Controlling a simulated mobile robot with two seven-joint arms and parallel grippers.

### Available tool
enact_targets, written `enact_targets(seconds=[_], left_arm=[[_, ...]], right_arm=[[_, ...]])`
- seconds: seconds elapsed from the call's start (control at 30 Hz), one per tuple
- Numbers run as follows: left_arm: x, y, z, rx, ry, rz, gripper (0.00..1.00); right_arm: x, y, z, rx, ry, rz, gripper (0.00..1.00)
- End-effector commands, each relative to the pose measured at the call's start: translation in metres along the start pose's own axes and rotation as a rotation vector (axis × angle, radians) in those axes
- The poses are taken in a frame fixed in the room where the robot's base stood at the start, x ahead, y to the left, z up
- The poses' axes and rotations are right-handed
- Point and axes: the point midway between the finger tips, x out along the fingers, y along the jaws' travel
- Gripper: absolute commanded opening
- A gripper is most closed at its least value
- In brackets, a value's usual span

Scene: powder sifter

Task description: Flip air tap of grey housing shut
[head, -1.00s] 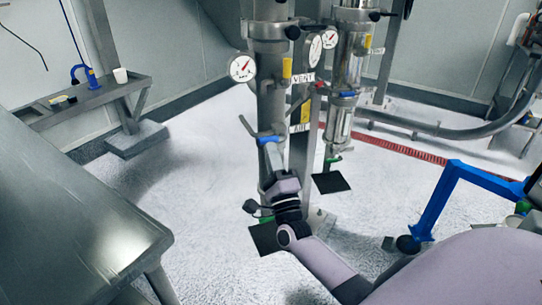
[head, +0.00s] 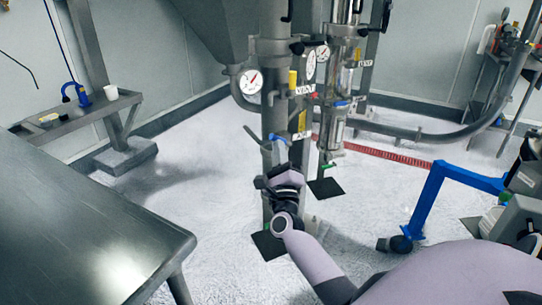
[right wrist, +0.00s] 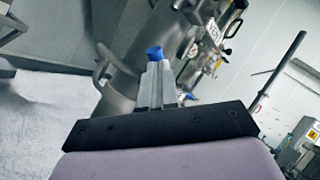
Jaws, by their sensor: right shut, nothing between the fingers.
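The grey housing (head: 274,95) is an upright dark grey column with a round gauge (head: 250,82) at its left. A blue tap handle (head: 278,138) shows low on its front, near the AIR label. My right gripper (head: 277,155) is at this handle, its fingers shut and pointing up at it. In the right wrist view the shut fingers (right wrist: 156,85) have the blue handle (right wrist: 154,53) just beyond their tips. I cannot tell whether they touch. The tap's body is mostly hidden behind the fingers. My left gripper is not in view.
A second, shinier housing (head: 335,125) stands to the right. A grey bent handle (head: 252,134) sticks out left of the tap. A steel table (head: 90,235) fills the lower left, and a blue frame (head: 425,205) stands at right. White floor lies between.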

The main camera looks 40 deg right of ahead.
Motion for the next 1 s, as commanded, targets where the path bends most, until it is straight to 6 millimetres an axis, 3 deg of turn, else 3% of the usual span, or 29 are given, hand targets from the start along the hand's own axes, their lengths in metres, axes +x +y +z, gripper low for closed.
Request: enact_targets(seconds=[0.5,1.0], left_arm=[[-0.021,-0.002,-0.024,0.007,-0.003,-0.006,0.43],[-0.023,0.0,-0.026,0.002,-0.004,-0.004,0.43]], right_arm=[[0.019,-0.025,0.001,0.373,0.247,-0.003,0.0],[0.025,-0.033,-0.003,0.355,0.236,-0.001,0.0]])
